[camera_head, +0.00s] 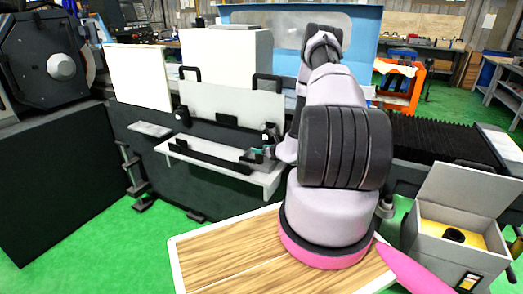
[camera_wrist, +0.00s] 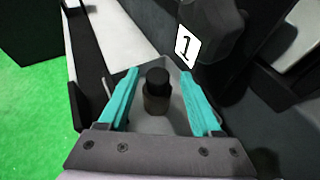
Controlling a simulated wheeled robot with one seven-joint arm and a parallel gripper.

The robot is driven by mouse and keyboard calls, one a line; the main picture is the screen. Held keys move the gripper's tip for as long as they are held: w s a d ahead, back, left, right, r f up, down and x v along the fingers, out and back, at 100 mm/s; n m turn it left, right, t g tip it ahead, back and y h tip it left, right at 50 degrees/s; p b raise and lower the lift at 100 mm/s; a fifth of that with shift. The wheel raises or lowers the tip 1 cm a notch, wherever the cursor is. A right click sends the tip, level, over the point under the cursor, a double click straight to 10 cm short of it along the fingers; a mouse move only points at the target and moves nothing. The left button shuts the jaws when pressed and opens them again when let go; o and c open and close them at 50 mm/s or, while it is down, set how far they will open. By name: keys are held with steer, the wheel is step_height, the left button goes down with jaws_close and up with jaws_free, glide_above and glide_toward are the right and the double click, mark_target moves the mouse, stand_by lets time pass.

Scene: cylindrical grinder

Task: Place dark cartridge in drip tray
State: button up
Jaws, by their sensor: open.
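In the wrist view a dark cylinder with a black top, which looks like the dark cartridge (camera_wrist: 157,92), stands upright between the teal fingers of my gripper (camera_wrist: 160,73). The fingers are open, with a visible gap on each side of it. Beneath it is a pale grey surface that looks like the drip tray; in the head view a light grey tray (camera_head: 268,180) juts from the front of the machine. My gripper (camera_head: 260,153) is at the right end of that tray, mostly hidden by my arm. The cartridge cannot be made out in the head view.
An open grey box (camera_head: 440,250) with a yellow insert and a dark round piece stands at the lower right. A wooden tabletop (camera_head: 225,255) is in front. A dark part labelled "1" (camera_wrist: 210,30) is close beyond the right finger. Green floor is clear at left.

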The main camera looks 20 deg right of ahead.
steer(key=v, duration=1.2)
steer(key=w+a+r+n+g+y, duration=0.15)
steer(key=a+r+n+y, duration=0.25)
steer(key=a+r+n, duration=0.5)
steer(key=a+r+n+g+y, duration=0.2)
steer(key=a+r+y, duration=0.35)
steer(key=r, duration=0.75)
steer(key=s+a+r+n+g, duration=0.6)
steer(key=s+a+r+n, duration=0.3)
steer(key=s+a+r, duration=0.15)
steer(key=s+d+r+n+t+h, duration=0.1)
steer(key=s+r+n+h, duration=0.3)
steer(key=s, duration=0.4)
steer(key=s+d+r+n+t+h, duration=0.2)
steer(key=s+r+n+h, duration=0.3)
steer(key=s+r, duration=0.3)
steer(key=shift+d+r+n, duration=0.55)
steer(key=shift+d+n, duration=0.15)
steer(key=shift+d, duration=0.05)
